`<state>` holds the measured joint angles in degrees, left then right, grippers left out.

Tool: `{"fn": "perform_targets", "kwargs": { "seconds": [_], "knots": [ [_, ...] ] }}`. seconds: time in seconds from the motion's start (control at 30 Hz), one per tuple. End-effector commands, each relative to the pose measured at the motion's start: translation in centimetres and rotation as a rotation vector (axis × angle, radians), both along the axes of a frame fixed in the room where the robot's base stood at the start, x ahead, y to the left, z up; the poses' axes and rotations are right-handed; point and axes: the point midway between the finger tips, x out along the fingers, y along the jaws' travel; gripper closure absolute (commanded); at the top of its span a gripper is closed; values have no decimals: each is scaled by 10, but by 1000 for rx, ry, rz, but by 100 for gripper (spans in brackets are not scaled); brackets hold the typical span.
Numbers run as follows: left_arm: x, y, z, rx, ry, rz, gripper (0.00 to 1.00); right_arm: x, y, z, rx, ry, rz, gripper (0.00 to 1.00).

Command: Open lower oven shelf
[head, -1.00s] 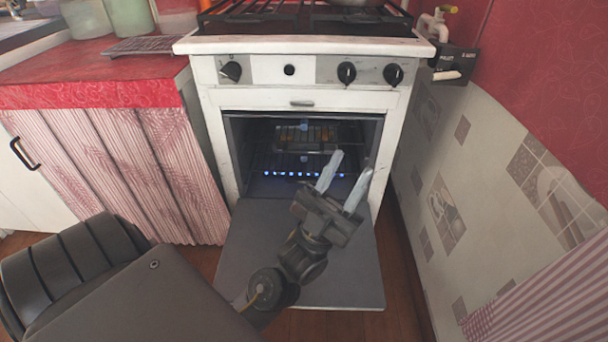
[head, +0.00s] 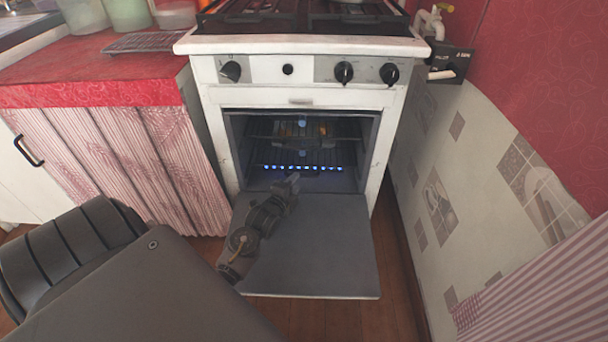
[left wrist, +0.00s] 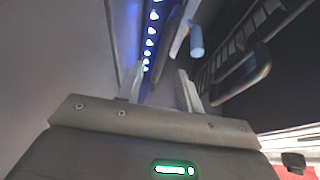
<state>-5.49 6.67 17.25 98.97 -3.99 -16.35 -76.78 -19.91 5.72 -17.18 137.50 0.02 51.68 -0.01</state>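The white oven (head: 210,130) has its door (head: 320,250) folded down flat. Inside are an upper rack (head: 275,137) and a lower rack (head: 325,168), close to a row of blue lights. A small pale-blue piece (head: 302,153) sits at the middle front of the lower rack. My left gripper (head: 290,182) reaches over the door to the oven mouth, low and left of centre. In the left wrist view its two fingers stand apart with nothing between them (left wrist: 158,85). A pale-blue cylinder (left wrist: 196,40) and dark rack bars (left wrist: 240,75) lie beyond the fingers. My right gripper is not in view.
A curtained counter (head: 120,170) stands to the left of the oven. A tiled wall (head: 440,200) is close on the right. Burner grates (head: 300,12) lie on top of the stove. Knobs (head: 344,72) line its front.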

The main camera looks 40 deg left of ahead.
Motion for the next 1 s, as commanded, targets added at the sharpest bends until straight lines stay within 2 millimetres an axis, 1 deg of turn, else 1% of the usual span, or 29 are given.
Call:
{"fn": "perform_targets", "kwargs": {
  "seconds": [0.03,0.2,0.4,0.57,0.83,1.0],
  "knots": [
    [11,3,-5,0,-4,1,64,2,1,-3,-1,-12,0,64],
    [41,10,-11,0,-4,1,64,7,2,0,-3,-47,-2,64],
    [65,16,-14,0,-3,-1,64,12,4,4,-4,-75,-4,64],
    [73,18,-15,0,-2,-1,64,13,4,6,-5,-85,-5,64],
    [74,18,-14,0,-2,-1,64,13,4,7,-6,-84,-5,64],
    [74,18,-14,-1,-2,-1,86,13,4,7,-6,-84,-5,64]
  ]
}}
